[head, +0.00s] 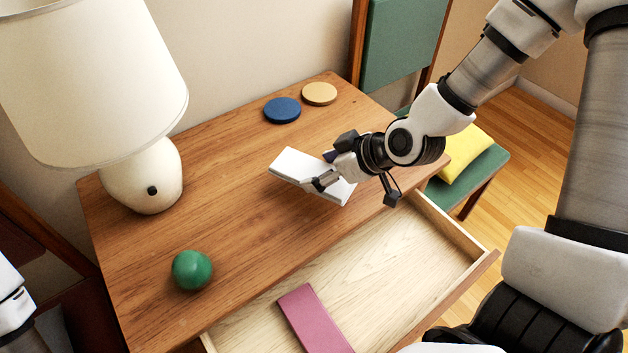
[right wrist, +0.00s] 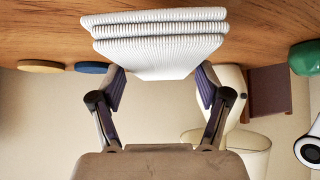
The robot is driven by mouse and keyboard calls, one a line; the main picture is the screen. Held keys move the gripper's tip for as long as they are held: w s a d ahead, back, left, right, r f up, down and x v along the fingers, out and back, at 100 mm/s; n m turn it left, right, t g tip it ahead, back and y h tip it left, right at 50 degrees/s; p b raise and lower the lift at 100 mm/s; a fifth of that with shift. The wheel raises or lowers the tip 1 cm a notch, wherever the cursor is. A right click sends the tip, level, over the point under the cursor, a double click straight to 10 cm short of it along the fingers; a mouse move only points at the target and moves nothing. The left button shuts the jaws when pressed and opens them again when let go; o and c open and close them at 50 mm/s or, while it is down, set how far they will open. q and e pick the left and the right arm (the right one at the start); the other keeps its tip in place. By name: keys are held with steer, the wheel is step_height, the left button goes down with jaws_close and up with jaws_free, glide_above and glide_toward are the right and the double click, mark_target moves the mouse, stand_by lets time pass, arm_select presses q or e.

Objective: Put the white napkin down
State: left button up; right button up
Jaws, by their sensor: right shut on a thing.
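The white napkin (head: 300,168) is folded into a ribbed stack of layers and also shows large in the right wrist view (right wrist: 160,42). My right gripper (head: 325,170) is shut on it, with one finger at each side in the right wrist view (right wrist: 161,88). The napkin is tilted in the head view and is over the wooden tabletop (head: 225,165), near the edge above the open drawer. It seems to be a little above the wood, but its underside is hidden. My left gripper is out of view; only part of that arm shows at the left edge.
A blue disc (head: 282,110) and a tan disc (head: 319,93) lie at the back. A green ball (head: 192,270) and a lamp (head: 142,180) stand to the left. The tabletop's middle is clear.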

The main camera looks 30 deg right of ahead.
mark_target(316, 162)
steer(key=shift+w+d+p, duration=0.2)
steer(key=shift+w+p, duration=0.1)
steer(key=shift+w, duration=0.2)
steer(key=shift+w+d+p, duration=0.15)
steer(key=shift+w+p, duration=0.1)
steer(key=shift+w, duration=0.25)
steer(key=w, duration=0.1)
steer(key=w+d, duration=0.1)
steer(key=w, duration=0.1)
steer(key=shift+w+f, duration=0.3)
steer(key=shift+f, duration=0.1)
step_height(316, 162, down, 3)
steer(key=shift+s+d+r+b, duration=0.1)
steer(key=shift+s+b, duration=0.05)
steer(key=shift+b, duration=0.2)
steer(key=shift+f, duration=0.2)
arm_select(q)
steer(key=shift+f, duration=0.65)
arm_select(e)
steer(key=o, duration=1)
steer(key=shift+f, duration=0.1)
